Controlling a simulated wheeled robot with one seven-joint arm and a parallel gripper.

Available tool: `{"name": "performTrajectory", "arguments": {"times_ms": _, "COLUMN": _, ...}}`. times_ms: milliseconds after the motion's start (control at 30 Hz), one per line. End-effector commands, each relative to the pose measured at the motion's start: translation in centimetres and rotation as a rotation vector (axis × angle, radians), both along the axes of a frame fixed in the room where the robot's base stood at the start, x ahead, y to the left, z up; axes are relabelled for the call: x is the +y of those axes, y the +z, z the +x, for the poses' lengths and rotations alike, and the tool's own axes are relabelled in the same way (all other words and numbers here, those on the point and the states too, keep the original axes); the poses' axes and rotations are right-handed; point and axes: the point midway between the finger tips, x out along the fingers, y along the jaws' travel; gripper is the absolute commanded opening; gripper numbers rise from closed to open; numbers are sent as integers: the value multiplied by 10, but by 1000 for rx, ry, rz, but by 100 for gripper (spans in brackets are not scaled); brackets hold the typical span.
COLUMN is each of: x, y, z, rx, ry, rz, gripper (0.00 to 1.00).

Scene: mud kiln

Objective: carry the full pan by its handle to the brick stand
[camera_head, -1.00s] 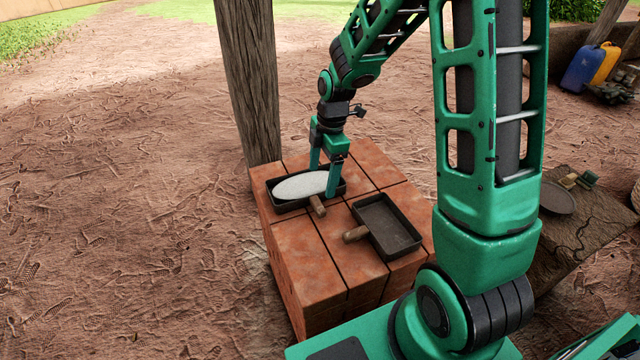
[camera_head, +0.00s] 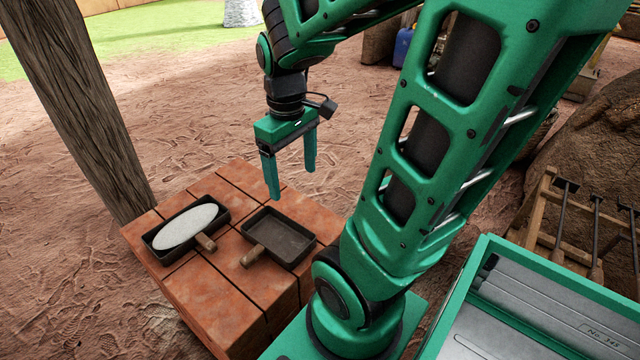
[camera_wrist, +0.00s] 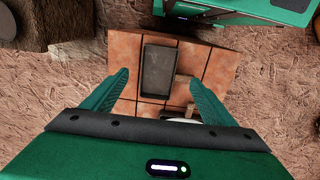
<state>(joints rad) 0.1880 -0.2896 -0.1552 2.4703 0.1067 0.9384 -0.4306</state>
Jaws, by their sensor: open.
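The full pan (camera_head: 163,246) is a black rectangular pan heaped with a white oval mass, with a short wooden handle (camera_head: 206,242). It rests flat on the brick stand (camera_head: 207,301), near its left side. In the wrist view only a sliver of its white contents (camera_wrist: 180,120) shows; my gripper hides the rest. My gripper (camera_head: 292,184) is open and empty, raised above the stand, up and to the right of the full pan. Its fingers point down and touch nothing.
An empty dark pan (camera_head: 285,239) with a wooden handle (camera_head: 252,256) lies on the same bricks, right of the full pan. A wooden post (camera_head: 85,110) rises behind the stand's left corner. A wooden rack (camera_head: 560,225) stands at right. Open dirt lies left.

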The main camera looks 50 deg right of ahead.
Motion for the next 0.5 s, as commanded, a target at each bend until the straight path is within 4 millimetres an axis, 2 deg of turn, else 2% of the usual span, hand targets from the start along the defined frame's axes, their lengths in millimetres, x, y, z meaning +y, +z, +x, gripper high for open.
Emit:
{"name": "performTrajectory", "arguments": {"times_ms": 33, "x": -3, "y": 5, "z": -19, "rx": -8, "ry": -111, "rz": 3, "gripper": 79}}
{"name": "performTrajectory", "arguments": {"times_ms": 100, "x": -6, "y": 9, "z": -41, "rx": -7, "ry": -255, "rz": 9, "gripper": 79}}
{"name": "performTrajectory", "arguments": {"times_ms": 200, "x": -7, "y": 11, "z": -65, "rx": -6, "ry": -414, "rz": 19, "gripper": 79}}
{"name": "performTrajectory", "arguments": {"times_ms": 333, "x": -1, "y": 12, "z": -82, "rx": -4, "ry": -532, "rz": 28, "gripper": 79}}
{"name": "performTrajectory", "arguments": {"times_ms": 500, "x": 0, "y": 12, "z": -87, "rx": -2, "ry": -567, "rz": 31, "gripper": 79}}
